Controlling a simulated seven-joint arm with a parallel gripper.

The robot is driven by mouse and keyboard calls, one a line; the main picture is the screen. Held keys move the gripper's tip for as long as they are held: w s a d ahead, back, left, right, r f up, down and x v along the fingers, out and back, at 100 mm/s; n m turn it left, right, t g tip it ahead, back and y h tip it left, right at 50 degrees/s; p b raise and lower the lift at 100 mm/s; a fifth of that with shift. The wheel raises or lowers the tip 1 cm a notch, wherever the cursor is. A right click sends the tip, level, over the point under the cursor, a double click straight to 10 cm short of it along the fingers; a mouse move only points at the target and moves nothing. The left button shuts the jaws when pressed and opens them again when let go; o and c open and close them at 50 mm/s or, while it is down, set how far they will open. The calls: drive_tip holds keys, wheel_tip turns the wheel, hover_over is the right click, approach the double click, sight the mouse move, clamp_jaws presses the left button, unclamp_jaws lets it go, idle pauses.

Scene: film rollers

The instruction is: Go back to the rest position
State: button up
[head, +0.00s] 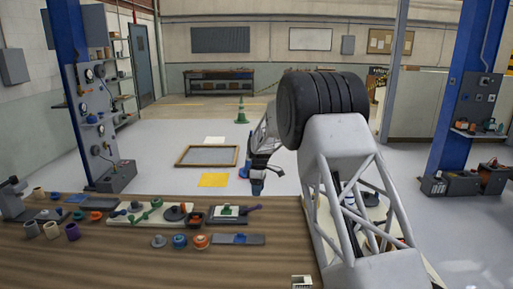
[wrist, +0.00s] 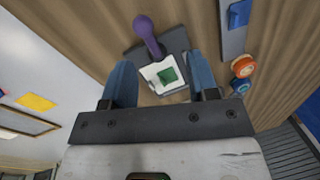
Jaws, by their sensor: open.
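My gripper (head: 257,190) is in the head view near the wooden table's far edge, fingers pointing down. In the wrist view its two blue fingers (wrist: 162,72) stand apart with a wide gap, and nothing is held between them. Seen through that gap is a white block with a green square (wrist: 165,75) on a dark plate with a purple handle (wrist: 146,32). In the head view this plate (head: 228,219) lies left of and below my gripper. The gripper looks apart from it; the exact height is hard to tell.
The wooden table (head: 110,262) carries several small parts, mostly left and centre. Near the front are an orange roller (head: 201,241), a blue roller (head: 180,241) and a flat grey plate with blue (head: 250,239). Behind the table, a yellow mat (head: 214,180) lies on open floor.

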drive_tip(key=s+d+r+m+t, duration=0.1)
drive_tip(key=s+d+r+m, duration=0.25)
drive_tip(key=s+r, duration=0.5)
drive_tip(key=s+d+r+m, duration=0.2)
drive_tip(key=s+d+r, duration=0.3)
drive_tip(key=s, duration=0.6)
drive_tip(key=s+d+r+m+t, duration=0.1)
drive_tip(key=s+d+r+m, duration=0.15)
drive_tip(key=s+r, duration=0.65)
drive_tip(key=s+d+f+m, duration=0.1)
drive_tip(key=s+d+m, duration=0.1)
drive_tip(key=s, duration=1)
drive_tip(key=s+d+f+m+t, duration=0.1)
drive_tip(key=s+d+m, duration=0.1)
drive_tip(key=s, duration=1)
drive_tip(key=s+d+f+m+t, duration=0.1)
drive_tip(key=s+d+f+m, duration=0.1)
drive_tip(key=s, duration=1.1)
drive_tip(key=shift+d+m, duration=0.5)
drive_tip(key=shift+m, duration=0.3)
drive_tip(key=shift+f+h, duration=0.1)
drive_tip(key=shift+h, duration=0.2)
